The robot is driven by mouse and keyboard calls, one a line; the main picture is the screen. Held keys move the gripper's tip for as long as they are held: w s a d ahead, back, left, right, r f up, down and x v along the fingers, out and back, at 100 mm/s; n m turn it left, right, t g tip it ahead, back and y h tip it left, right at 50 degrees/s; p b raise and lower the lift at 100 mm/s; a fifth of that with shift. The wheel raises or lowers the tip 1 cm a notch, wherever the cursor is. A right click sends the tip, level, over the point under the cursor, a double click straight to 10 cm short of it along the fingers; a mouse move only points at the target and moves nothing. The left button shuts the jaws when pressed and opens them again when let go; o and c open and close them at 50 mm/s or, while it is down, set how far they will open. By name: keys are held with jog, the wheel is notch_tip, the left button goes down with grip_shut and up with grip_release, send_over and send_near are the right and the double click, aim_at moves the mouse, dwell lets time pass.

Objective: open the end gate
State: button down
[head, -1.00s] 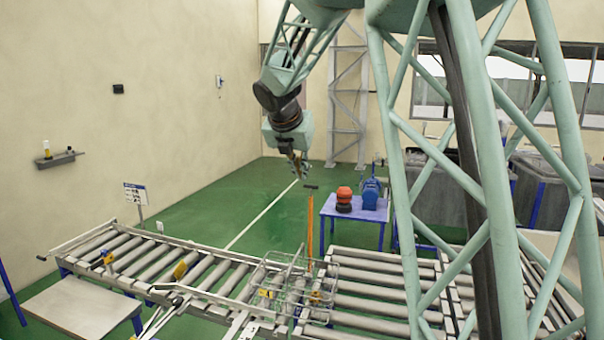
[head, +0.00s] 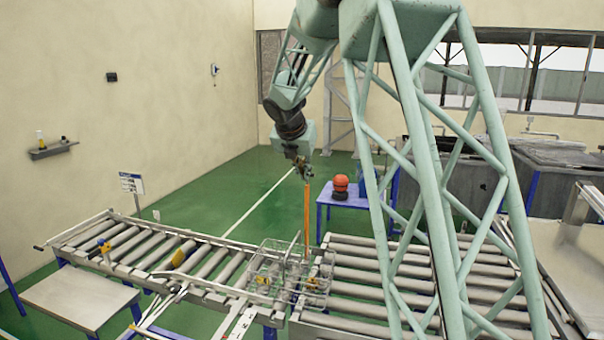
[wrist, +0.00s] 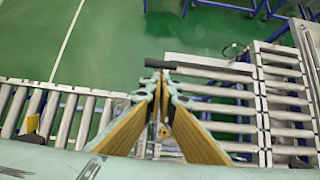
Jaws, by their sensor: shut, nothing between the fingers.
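No part is plainly marked as the end gate, so I cannot tell which one it is. A wire-mesh cage (head: 278,270) sits across the roller conveyor, with an upright grey bar beside it. An orange post (head: 306,215) stands behind the cage. My gripper (head: 305,173) points down at the top of this post; I cannot tell whether they touch. In the wrist view my gripper (wrist: 159,88) has its fingertips together, with nothing seen held. A black handle-like bar (wrist: 160,63) lies just beyond the fingertips and joins a grey bar running right.
The roller conveyor (head: 375,262) runs across the front, with a flat metal table (head: 80,303) at its near left. A blue table (head: 345,197) behind carries an orange-and-black object (head: 341,186). A sign (head: 132,184) stands at the left.

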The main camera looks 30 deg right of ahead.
jog(key=shift+w+d+f, duration=0.1)
jog(key=shift+w+d, duration=0.35)
jog(key=shift+w, duration=0.05)
jog(key=shift+w, duration=0.15)
